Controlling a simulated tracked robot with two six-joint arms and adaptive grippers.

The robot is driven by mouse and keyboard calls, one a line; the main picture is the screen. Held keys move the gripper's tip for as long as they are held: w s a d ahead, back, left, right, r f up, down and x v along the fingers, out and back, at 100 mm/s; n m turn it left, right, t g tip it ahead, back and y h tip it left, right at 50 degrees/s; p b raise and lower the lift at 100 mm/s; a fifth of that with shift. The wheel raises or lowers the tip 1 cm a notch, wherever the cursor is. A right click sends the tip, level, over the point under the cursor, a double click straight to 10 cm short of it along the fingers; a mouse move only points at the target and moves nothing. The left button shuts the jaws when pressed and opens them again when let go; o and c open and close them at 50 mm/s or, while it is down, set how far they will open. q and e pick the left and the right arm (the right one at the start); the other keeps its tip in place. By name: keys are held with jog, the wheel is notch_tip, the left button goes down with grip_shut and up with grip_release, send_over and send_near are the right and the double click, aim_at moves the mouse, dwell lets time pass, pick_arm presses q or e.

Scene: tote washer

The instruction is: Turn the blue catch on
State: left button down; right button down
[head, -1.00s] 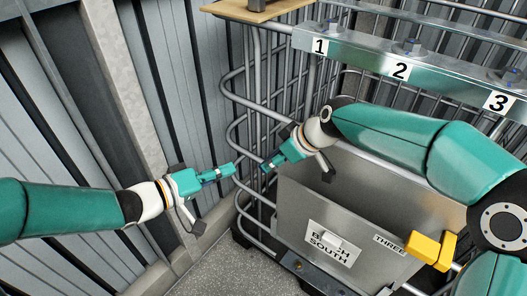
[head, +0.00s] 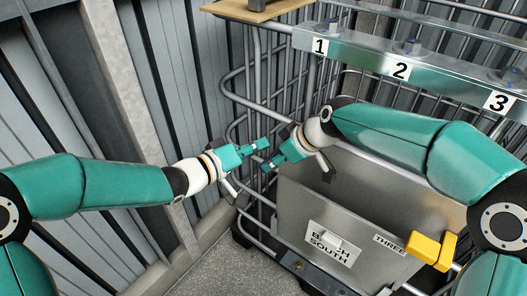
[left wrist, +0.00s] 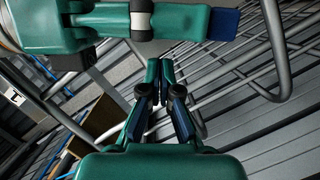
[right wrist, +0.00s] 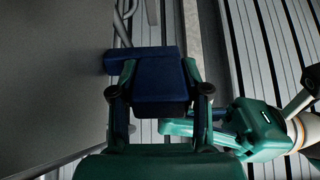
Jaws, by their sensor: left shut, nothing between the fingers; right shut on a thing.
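The blue catch (right wrist: 160,82) shows in the right wrist view as a dark blue, L-shaped block between my right fingers. Its end also shows at the tip of my right gripper in the left wrist view (left wrist: 224,22). In the head view it cannot be made out. My right gripper (head: 270,163) is shut on it, just left of the grey tote's upper corner. My left gripper (head: 264,143) is shut and empty, close beside the right fingertips and slightly above them. Its fingers (left wrist: 160,75) meet in the left wrist view.
The grey tote (head: 295,215) carries "BATCH SOUTH" and "THREE" labels. A yellow catch (head: 432,250) sits at its right end. Looped metal rails (head: 235,82) stand close behind the grippers. A rail numbered 1 to 3 (head: 375,62) runs behind. Open floor (head: 215,255) lies lower left.

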aim_at(274, 155)
pick_arm(q)
jog(key=shift+s+d+f, duration=0.5)
jog(key=shift+d+f, duration=0.05)
jog(key=shift+d, duration=0.05)
pick_arm(e)
jog(key=shift+d, duration=0.1)
pick_arm(q)
jog(key=shift+s+d+f, duration=0.4)
jog(key=shift+d, duration=0.25)
pick_arm(e)
jog(key=c, duration=0.5)
grip_release()
jog(key=shift+c, duration=0.2)
jog(key=shift+r, duration=0.1)
